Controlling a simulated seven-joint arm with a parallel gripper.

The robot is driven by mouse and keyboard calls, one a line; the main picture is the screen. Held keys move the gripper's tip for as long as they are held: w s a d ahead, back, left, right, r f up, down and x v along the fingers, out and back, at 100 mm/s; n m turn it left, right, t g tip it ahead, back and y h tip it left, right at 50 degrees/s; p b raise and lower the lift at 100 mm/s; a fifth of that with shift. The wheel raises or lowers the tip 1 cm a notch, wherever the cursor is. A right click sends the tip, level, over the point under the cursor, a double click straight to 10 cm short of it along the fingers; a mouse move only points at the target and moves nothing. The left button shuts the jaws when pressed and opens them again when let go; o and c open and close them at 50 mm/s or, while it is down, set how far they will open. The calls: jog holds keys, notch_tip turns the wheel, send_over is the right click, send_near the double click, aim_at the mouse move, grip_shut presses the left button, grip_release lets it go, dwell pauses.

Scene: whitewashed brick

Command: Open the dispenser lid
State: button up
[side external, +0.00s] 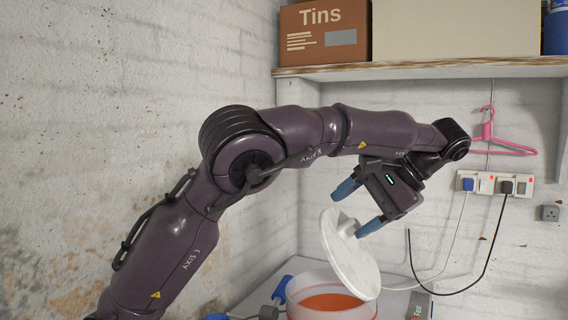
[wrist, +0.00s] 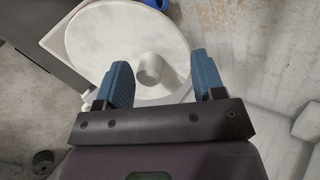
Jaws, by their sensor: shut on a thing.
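The dispenser lid (side external: 343,262) is a white round disc with a short knob (side external: 347,226) at its middle. In the side view it stands steeply tilted, raised over the dispenser (side external: 292,309), a pale round tub with orange-red contents. The lid's lower edge is by the tub's right rim; I cannot tell whether they touch. My gripper (side external: 350,214), with blue fingers, is shut on the lid's knob. In the wrist view the lid (wrist: 100,45) fills the upper middle, and the knob (wrist: 150,70) shows between the fingers, hiding much of the tub.
A blue-ended grey object (side external: 282,289) lies left of the tub. A shelf (side external: 430,70) with a Tins box (side external: 325,30) is above my arm. A pink hanger (side external: 495,140), sockets (side external: 497,184) and cables hang on the right wall.

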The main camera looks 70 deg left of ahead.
aim_at(341, 242)
jog(key=shift+s+r, duration=0.9)
jog(key=shift+r, duration=0.2)
jog(key=shift+s+a+r, duration=0.1)
jog(key=shift+s+r, duration=0.1)
jog(key=shift+s, duration=0.05)
jog(key=shift+s+d+r, duration=0.2)
jog(key=shift+s+r, duration=0.25)
jog(key=shift+r, duration=0.15)
jog(key=shift+s+d+r, duration=0.1)
jog(key=shift+s+r, duration=0.15)
jog(key=shift+s, duration=0.2)
jog(key=shift+s+r, duration=0.2)
jog(key=shift+s, duration=0.25)
jog(key=s+r, duration=0.3)
jog(key=s, duration=0.4)
jog(key=shift+s+d, duration=0.15)
jog(key=shift+d, duration=0.1)
jog(key=shift+a+r, duration=0.1)
